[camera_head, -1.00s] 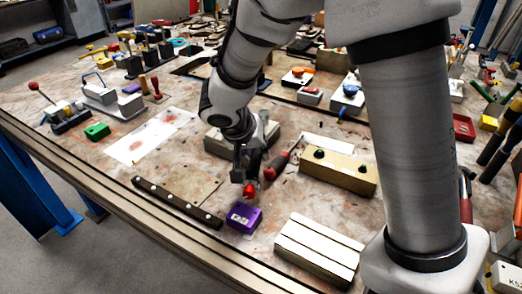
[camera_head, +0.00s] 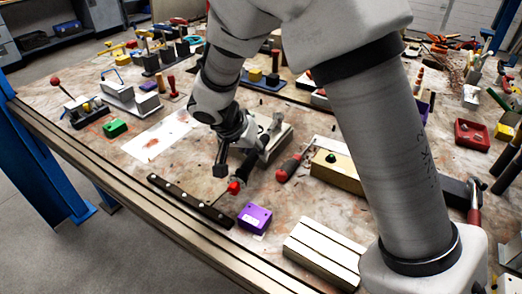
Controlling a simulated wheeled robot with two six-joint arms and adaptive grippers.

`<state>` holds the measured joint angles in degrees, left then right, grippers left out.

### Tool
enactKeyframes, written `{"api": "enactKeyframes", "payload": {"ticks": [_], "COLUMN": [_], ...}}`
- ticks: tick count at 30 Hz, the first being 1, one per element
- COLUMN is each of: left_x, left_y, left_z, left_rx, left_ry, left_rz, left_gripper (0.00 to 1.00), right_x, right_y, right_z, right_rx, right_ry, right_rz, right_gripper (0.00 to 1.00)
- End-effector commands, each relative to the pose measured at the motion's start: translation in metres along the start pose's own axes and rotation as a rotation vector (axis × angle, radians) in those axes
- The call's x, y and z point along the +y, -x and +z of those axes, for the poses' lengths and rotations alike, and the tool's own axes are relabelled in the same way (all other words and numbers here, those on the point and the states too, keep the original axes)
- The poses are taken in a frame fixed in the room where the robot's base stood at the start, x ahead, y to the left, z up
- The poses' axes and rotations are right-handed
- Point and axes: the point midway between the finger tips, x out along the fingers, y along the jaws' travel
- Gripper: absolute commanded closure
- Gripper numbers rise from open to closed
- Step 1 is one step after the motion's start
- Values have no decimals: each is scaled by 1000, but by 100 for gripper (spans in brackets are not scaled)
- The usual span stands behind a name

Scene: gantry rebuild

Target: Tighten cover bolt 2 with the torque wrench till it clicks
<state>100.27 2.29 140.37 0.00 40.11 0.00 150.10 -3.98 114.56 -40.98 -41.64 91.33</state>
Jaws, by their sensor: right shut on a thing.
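My right gripper (camera_head: 236,160) is low over the middle of the bench, with its arm coming in from the upper right. It is shut on a dark bar-shaped tool with a red end (camera_head: 235,187), which looks like the torque wrench. The tool slants from its red end up toward a grey metal block (camera_head: 283,141). The gripper hides part of this block. I cannot make out cover bolt 2, or whether the tool touches a bolt. My left gripper is not in view.
A red-handled screwdriver (camera_head: 290,167) lies right of the gripper, beside a tan block (camera_head: 337,172). A dark strip with holes (camera_head: 190,201), a purple block (camera_head: 254,216) and a cream grooved block (camera_head: 320,248) lie near the front edge. A white sheet (camera_head: 160,138) lies left.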

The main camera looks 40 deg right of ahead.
Motion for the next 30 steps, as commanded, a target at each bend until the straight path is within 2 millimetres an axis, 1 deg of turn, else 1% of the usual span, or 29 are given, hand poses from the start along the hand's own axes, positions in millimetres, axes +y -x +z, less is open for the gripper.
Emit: {"api": "enactKeyframes", "payload": {"ticks": [1, 8, 20, 30], "left_x": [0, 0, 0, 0], "left_y": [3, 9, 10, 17], "left_z": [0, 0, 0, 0], "left_rx": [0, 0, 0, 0], "left_ry": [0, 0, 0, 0], "left_rz": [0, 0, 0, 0], "left_gripper": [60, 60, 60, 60], "right_x": [-4, -16, -19, -35], "right_y": [3, 5, 5, 7], "right_z": [-2, -3, -3, -8], "right_rx": [-2, -20, -24, -46], "right_ry": [-18, -84, -100, -189], "right_rz": [4, 34, 42, 84], "right_gripper": [100, 100, 100, 100]}}
